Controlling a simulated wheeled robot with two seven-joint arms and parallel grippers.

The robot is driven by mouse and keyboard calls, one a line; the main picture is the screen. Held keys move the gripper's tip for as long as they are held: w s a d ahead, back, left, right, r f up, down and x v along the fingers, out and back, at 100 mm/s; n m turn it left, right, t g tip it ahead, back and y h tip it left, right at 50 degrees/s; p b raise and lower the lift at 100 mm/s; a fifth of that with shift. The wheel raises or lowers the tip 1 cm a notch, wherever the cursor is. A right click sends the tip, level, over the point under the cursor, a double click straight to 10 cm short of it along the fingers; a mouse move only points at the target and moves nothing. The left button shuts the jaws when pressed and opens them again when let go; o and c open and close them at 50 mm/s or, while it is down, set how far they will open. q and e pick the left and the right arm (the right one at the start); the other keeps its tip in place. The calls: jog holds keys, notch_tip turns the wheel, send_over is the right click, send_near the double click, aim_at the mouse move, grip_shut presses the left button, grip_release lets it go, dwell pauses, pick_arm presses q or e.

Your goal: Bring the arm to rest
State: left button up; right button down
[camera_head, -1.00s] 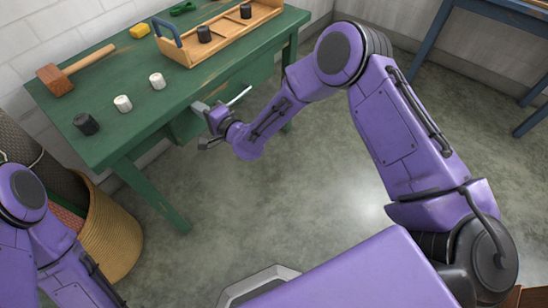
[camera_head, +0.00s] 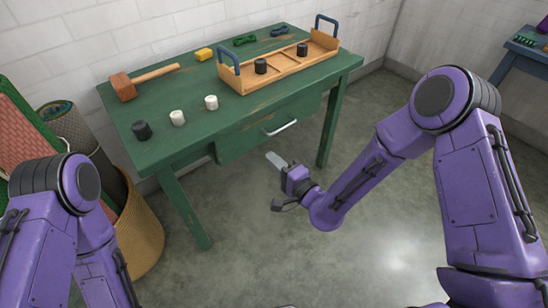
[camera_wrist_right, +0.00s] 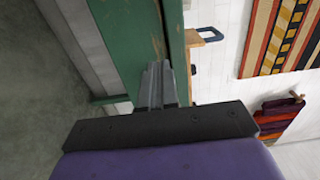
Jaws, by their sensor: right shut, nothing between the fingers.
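My right gripper (camera_head: 275,160) is in front of the green table, below and apart from the drawer handle (camera_head: 280,127). Its fingers are together and empty, and they also show in the right wrist view (camera_wrist_right: 157,85). My right arm is bent, reaching in from the right over open floor. My left arm shows at the lower left, but its gripper is out of the picture.
A wicker basket (camera_head: 140,235) stands left. The floor (camera_head: 260,240) is clear.

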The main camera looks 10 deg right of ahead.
jog(key=shift+s, duration=0.1)
jog(key=s+d+f+n+g+h, duration=0.3)
jog(key=s+d+f+g+h, duration=0.3)
jog(key=s+f, duration=0.4)
jog(key=s+d+f+n+g+h, duration=0.2)
jog(key=s+d+f+g+h, duration=0.1)
jog(key=s+d+f, duration=0.65)
jog(key=s+d+f+g+h, duration=0.3)
jog(key=s+d+g, duration=0.15)
jog(key=s, duration=0.75)
notch_tip(320, 180, up, 14)
jog(key=p, duration=1.3)
jog(key=shift+w+d+n+t+p, duration=0.2)
jog(key=shift+d+n+t+p, duration=0.15)
jog(key=shift+t, duration=0.1)
jog(key=shift+r, duration=0.1)
